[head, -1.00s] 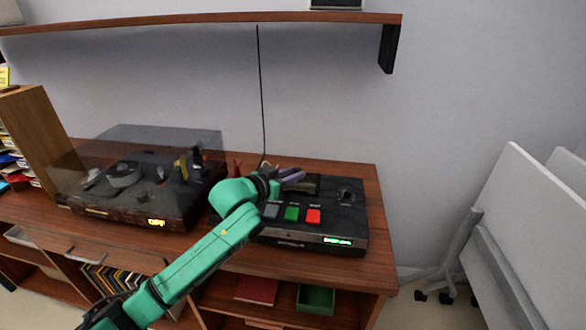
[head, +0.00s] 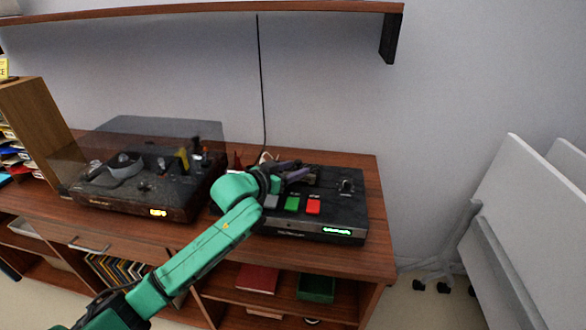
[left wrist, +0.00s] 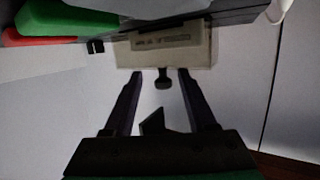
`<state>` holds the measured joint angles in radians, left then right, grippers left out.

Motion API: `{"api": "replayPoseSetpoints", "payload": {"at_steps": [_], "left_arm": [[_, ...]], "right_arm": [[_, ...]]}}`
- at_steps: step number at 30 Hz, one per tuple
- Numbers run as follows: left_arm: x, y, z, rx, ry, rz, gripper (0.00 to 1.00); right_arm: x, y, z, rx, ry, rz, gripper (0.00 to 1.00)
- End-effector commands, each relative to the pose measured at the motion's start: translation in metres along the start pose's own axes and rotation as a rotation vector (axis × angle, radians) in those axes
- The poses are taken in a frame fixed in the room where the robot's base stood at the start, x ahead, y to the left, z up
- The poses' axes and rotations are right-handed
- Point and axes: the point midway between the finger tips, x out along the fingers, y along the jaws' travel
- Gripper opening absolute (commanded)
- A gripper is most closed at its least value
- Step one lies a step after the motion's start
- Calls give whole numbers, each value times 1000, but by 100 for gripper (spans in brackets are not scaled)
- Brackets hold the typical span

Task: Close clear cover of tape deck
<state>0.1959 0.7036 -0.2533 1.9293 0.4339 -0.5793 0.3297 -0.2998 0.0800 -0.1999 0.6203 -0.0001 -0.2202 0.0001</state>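The tape deck (head: 318,232) is a black box with grey, green and red buttons and a lit green display, on the right of the wooden cabinet top. My left gripper (head: 298,171) is over the deck's back part, behind the buttons. In the left wrist view the left gripper (left wrist: 161,72) is open, its two dark fingers apart. Just beyond the fingertips is a pale panel (left wrist: 185,55) with a printed label. A small dark tab shows between the tips. I cannot tell whether the panel is the clear cover or something behind it. My right gripper is not in view.
A turntable (head: 125,207) under a smoky clear lid stands left of the deck. A wall shelf (head: 200,16) hangs above, and a black cable (head: 261,90) runs down the wall. The cabinet top (head: 376,220) is free at its right end. White panels (head: 515,230) stand at the right.

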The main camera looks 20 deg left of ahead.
Motion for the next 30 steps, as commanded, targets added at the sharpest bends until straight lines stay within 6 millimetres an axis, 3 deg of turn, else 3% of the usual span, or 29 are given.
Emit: {"api": "replayPoseSetpoints", "payload": {"at_steps": [15, 20, 30], "left_arm": [[-8, -1, -2, 3, 5, -2, 58], [-35, 0, 0, 6, 3, -2, 58], [-106, 0, 0, 0, 1, -1, 58]], "right_arm": [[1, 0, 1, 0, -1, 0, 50], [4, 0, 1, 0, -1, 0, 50], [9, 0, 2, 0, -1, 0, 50]]}}
